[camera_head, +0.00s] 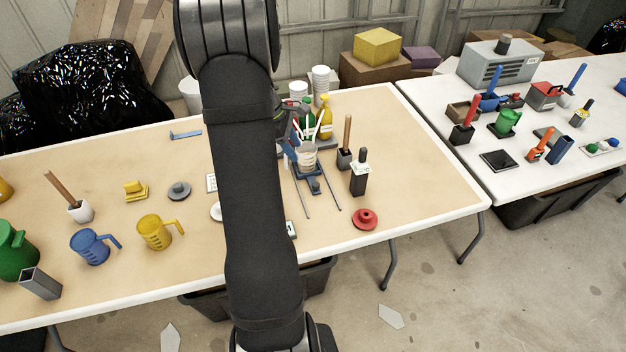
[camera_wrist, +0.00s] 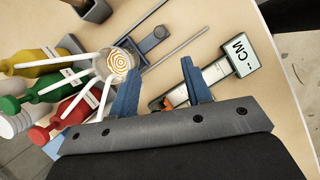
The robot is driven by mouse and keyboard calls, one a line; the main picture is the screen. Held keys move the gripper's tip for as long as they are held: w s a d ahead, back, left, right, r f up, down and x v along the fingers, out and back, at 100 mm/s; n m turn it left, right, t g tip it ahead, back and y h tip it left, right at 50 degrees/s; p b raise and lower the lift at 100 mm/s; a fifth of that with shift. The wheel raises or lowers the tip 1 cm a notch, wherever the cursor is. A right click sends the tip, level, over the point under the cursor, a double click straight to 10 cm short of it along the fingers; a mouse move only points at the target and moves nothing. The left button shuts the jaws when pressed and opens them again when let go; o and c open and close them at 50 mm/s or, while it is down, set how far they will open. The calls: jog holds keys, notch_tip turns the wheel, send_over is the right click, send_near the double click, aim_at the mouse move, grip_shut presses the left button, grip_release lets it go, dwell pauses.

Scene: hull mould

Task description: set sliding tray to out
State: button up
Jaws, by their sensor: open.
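The sliding tray (camera_head: 313,184) is a small blue-grey plate with a raised knob, lying between two thin metal rails on the tan table. It also shows in the wrist view (camera_wrist: 149,43), with its knob towards the open end of the rails. A pale cup (camera_head: 306,158) stands at the tray's back end; in the wrist view its inside shows an orange spiral (camera_wrist: 119,62). My gripper (camera_wrist: 160,88) has two blue fingers spread apart with nothing between them. It is above the table beside the cup and tray. In the head view my arm hides most of it.
Red, green and yellow bottles (camera_head: 325,118) with white spouts stand behind the cup. The table between rails and disc is clear.

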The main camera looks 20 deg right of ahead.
aim_at(315, 184)
jog(key=x, duration=1.4)
jog(key=shift+d+f, duration=0.1)
jog(key=shift+f, duration=0.25)
grip_shut()
